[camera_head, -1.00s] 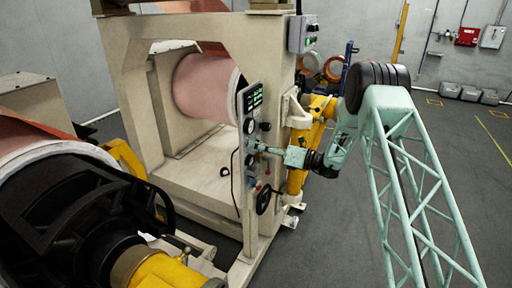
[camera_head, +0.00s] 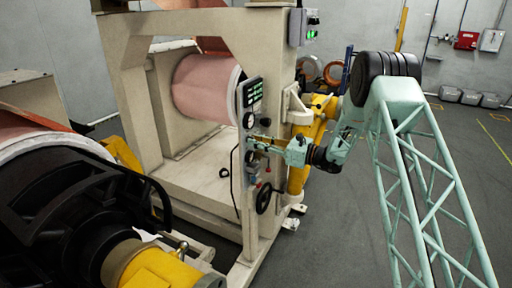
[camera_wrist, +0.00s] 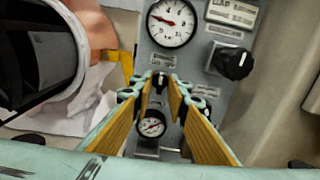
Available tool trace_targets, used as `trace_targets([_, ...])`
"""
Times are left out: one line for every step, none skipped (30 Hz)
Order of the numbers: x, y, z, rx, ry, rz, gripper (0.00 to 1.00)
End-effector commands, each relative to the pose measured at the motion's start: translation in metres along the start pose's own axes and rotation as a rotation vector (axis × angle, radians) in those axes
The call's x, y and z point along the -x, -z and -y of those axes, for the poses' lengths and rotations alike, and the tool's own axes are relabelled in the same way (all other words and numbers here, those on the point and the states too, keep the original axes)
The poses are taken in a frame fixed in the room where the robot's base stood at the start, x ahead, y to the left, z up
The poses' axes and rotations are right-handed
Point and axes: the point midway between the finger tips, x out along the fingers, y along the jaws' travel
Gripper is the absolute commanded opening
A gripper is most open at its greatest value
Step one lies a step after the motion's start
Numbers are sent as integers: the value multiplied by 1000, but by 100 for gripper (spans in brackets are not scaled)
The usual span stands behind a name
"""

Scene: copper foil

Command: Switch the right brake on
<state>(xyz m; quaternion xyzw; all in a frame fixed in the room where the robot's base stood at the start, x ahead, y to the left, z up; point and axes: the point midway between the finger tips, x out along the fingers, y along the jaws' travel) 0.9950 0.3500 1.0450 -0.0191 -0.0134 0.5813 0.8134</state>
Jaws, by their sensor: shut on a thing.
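The grey control panel (camera_head: 249,110) stands upright on the front edge of the cream machine frame. My gripper (camera_head: 250,143) reaches it from the right, at mid-height. In the wrist view my gripper (camera_wrist: 164,86) has its yellow-padded fingers on either side of a small dark knob (camera_wrist: 159,81), shut on it. The knob sits between a large gauge (camera_wrist: 172,23) above and a small gauge (camera_wrist: 152,125) below. The fingers partly hide the knob and the labels around it. I cannot read which brake it belongs to or its setting.
A larger black knob (camera_wrist: 232,61) is to the right on the panel. A black handwheel (camera_head: 264,198) is below my gripper. A copper foil roll (camera_head: 203,88) is behind the panel, and a dark reel with a yellow shaft (camera_head: 160,266) is at front left. The floor at right is open.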

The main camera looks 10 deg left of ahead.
Motion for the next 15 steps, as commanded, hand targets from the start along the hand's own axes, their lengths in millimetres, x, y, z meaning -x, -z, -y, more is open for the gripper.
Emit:
trace_targets([0, 3, 0, 35, 0, 0, 5])
trace_targets([0, 3, 0, 58, 0, 0, 5])
trace_targets([0, 3, 0, 86, 0, 0, 5])
trace_targets([0, 3, 0, 107, 0, 0, 5])
trace_targets([0, 3, 0, 130, 0, 0, 5])
trace_targets([0, 3, 0, 159, 0, 0, 5])
trace_targets([0, 3, 0, 180, 0, 0, 5])
trace_targets([0, 3, 0, 202, 0, 0, 5])
trace_targets([0, 3, 0, 230, 0, 1, 5])
trace_targets([0, 3, 0, 249, 0, 0, 5])
trace_targets([0, 3, 0, 269, 0, 0, 5])
trace_targets([0, 3, 0, 294, 0, 0, 5])
trace_targets([0, 3, 0, 312, 0, 0, 5])
trace_targets([0, 3, 0, 331, 0, 1, 5])
trace_targets([0, 3, 0, 352, 0, 1, 5])
